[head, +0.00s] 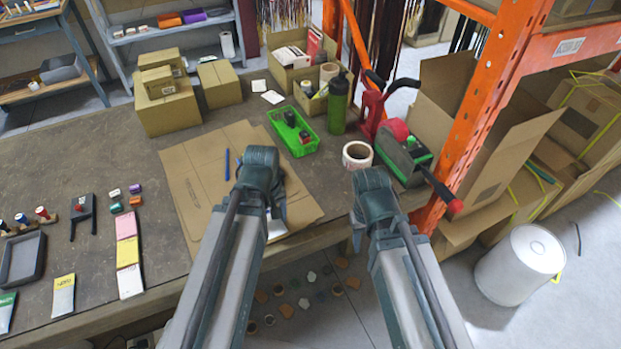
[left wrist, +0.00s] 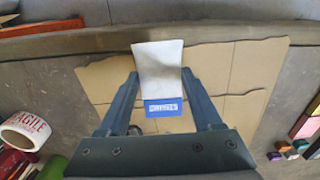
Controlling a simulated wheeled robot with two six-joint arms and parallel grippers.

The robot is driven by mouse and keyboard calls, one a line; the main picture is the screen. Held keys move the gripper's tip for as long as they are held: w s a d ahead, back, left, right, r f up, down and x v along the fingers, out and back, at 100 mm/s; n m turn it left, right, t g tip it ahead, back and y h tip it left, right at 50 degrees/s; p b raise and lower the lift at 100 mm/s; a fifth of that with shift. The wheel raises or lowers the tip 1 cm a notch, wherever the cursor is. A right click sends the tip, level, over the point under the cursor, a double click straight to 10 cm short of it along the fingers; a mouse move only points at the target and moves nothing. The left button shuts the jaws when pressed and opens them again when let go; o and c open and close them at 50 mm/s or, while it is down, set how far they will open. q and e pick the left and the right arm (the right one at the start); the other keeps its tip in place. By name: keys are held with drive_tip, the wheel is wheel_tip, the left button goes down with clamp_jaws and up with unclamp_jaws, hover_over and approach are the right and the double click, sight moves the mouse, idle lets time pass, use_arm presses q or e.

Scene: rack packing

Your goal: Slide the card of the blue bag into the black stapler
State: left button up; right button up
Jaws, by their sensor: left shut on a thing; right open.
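My left gripper (head: 276,205) is shut on the blue bag, a pale pouch with a blue card across one end. In the left wrist view the bag (left wrist: 159,65) sits between both fingers, with the blue card (left wrist: 166,107) towards the gripper's base. In the head view only a white bit of the bag (head: 277,229) shows below my left gripper, over the table's front edge. The black stapler (head: 84,222), with a red spot, appears to be the dark pronged device at the table's left, well apart from the bag. My right gripper (head: 360,222) is open near the front edge; its fingers are mostly hidden.
A flat cardboard sheet (head: 200,190) lies under my left arm. A dark tray (head: 22,262), a yellow-topped bag (head: 64,296) and coloured cards (head: 127,252) lie left. A green basket (head: 295,138), tape roll (head: 357,155) and orange post (head: 480,110) stand right.

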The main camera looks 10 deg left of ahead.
use_arm(q)
drive_tip(key=n, duration=0.1)
approach(293, 206)
drive_tip(key=shift+s+d+f, duration=0.1)
drive_tip(key=shift+s+d, duration=0.05)
drive_tip(key=shift+d, duration=0.1)
drive_tip(key=shift+f, duration=0.2)
drive_tip(key=f+b, duration=0.5)
drive_tip(key=shift+a+f+b, duration=0.25)
drive_tip(key=shift+f+b, duration=0.05)
drive_tip(key=shift+b, duration=0.05)
drive_tip(key=shift+w+a+r, duration=0.1)
drive_tip(key=shift+w+a, duration=0.05)
drive_tip(key=shift+w, duration=0.25)
drive_tip(key=shift+w+a, duration=1.4)
drive_tip(key=shift+w, duration=0.1)
drive_tip(key=o, duration=1.4)
drive_tip(key=shift+r, duration=0.1)
